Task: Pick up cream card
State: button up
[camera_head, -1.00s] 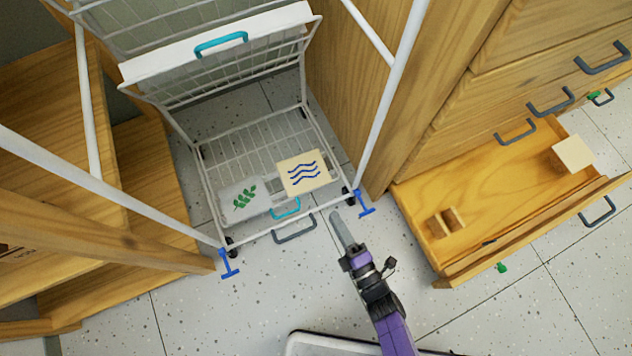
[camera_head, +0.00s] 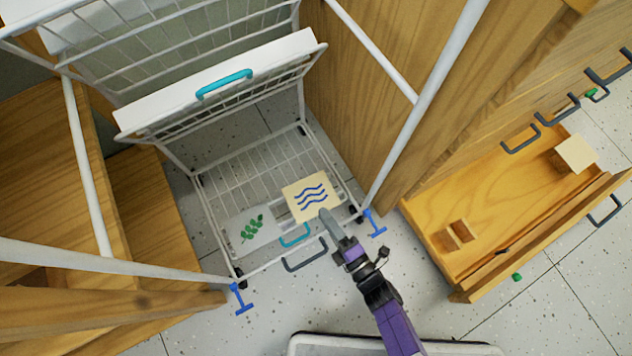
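The cream card (camera_head: 306,188) with blue wavy lines lies on the bottom wire shelf of a white rack (camera_head: 262,139), near its front right corner. My gripper (camera_head: 328,218), on a purple and black arm, has its grey finger tip at the card's front edge. The tip overlaps the card in the picture; I cannot tell if it touches. Only one finger shape shows from this angle, so the opening between fingers is hidden.
A pale card with a green leaf (camera_head: 249,231) lies left of the cream card. Teal (camera_head: 294,236) and grey (camera_head: 305,255) handles sit at the rack's front. A white rack post rises at right. An open wooden drawer (camera_head: 440,216) juts out on the right.

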jog(key=shift+w+a, duration=0.3)
jog(key=shift+w, duration=0.15)
grip_shut()
notch_tip(320, 180, up, 2)
jog(key=shift+r+p, duration=0.25)
jog(key=shift+p, duration=0.8)
jog(key=s+d+r+p, duration=0.4)
jog(key=s+d, duration=0.4)
jog(key=s, duration=0.3)
jog(key=shift+d+r+p, duration=0.35)
jog(key=shift+d+r, duration=0.05)
jog(key=shift+r, duration=0.1)
